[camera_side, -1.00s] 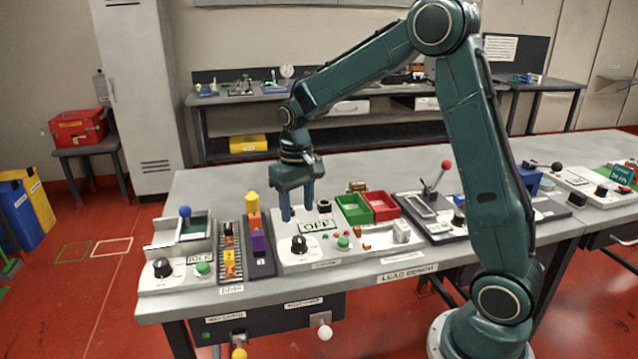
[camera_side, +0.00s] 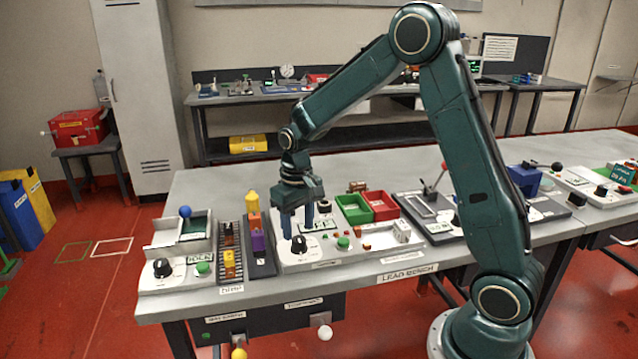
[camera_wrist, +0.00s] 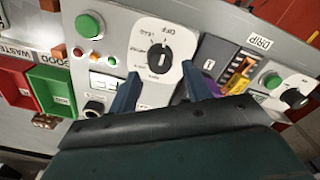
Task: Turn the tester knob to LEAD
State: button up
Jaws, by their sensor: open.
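The tester (camera_side: 290,262) is a pale grey panel on the bench with a black knob (camera_side: 299,243) on a white dial. In the wrist view the knob (camera_wrist: 158,60) has a white pointer mark, with OFF and LEAD printed around it; I cannot surely read which label the mark points at. The tester's display (camera_wrist: 103,82) is partly blocked by a finger in the side view. My gripper (camera_side: 299,231) is open and empty, pointing down, close behind the knob. In the wrist view its two blue fingers (camera_wrist: 160,85) stand apart, on either side below the knob.
A green button (camera_side: 343,242) and small coloured lamps sit right of the knob. A green bin (camera_side: 353,210) and red bin (camera_side: 380,206) stand behind. The drip unit has another knob (camera_side: 162,267).

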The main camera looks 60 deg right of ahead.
aim_at(299, 239)
jog(key=shift+f, duration=0.1)
jog(key=shift+f, duration=1.65)
jog(key=shift+c, duration=0.4)
jog(key=c, duration=0.7)
jog(key=shift+c, duration=0.2)
